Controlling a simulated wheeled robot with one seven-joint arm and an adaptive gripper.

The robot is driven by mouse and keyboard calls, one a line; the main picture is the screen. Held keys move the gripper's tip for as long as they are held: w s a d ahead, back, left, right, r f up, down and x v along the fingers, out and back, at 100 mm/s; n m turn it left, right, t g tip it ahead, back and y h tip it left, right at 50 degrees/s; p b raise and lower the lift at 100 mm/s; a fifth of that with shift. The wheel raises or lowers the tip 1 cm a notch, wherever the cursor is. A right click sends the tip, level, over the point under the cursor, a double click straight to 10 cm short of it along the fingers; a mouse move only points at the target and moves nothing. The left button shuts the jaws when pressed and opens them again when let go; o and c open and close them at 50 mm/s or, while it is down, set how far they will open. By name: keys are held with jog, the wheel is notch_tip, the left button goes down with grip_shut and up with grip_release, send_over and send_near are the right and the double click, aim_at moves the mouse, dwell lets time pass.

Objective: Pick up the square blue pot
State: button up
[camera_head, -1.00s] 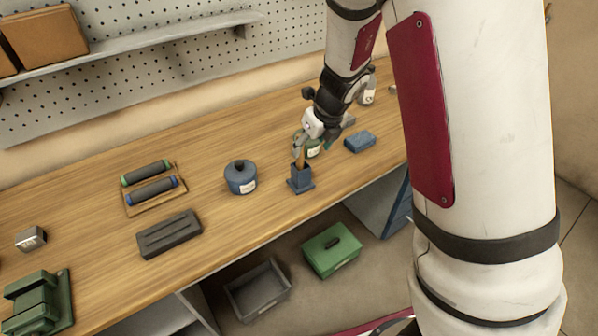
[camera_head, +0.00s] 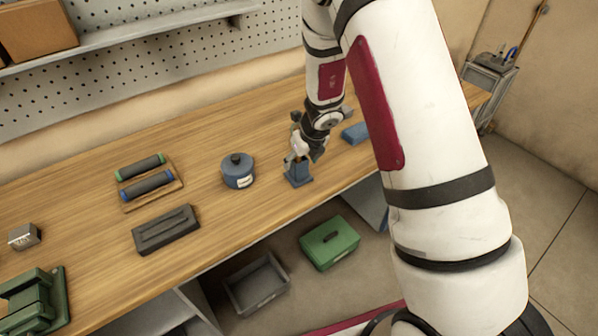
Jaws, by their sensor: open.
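The square blue pot (camera_head: 299,179) stands upright on the workbench near its front edge, on a wider square foot. My gripper (camera_head: 302,161) is open, pointing down right at the pot's top. Its fingers overlap the pot's upper part and the brush in it, so I cannot tell whether they touch. The brush is mostly hidden. A round blue pot (camera_head: 238,176) with a lid and a white label stands to the left, apart from the gripper.
A blue block (camera_head: 355,133) lies right of the gripper. A dark grey block (camera_head: 165,231) and a tray with two rollers (camera_head: 147,186) lie left. A green vise (camera_head: 32,302) stands front left. A green box (camera_head: 329,243) and grey bin (camera_head: 257,284) sit below.

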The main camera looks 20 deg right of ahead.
jog(key=shift+x, duration=0.75)
grip_shut()
jog(key=shift+w, duration=0.1)
jog(key=shift+r, duration=0.1)
jog(key=shift+r+b, duration=0.55)
jog(key=shift+r, duration=1.15)
jog(key=s+a, duration=0.3)
jog(key=s, duration=0.4)
jog(key=s+a+r+b, duration=0.1)
jog(key=s+a, duration=0.2)
jog(key=s, duration=0.5)
jog(key=shift+r, duration=0.25)
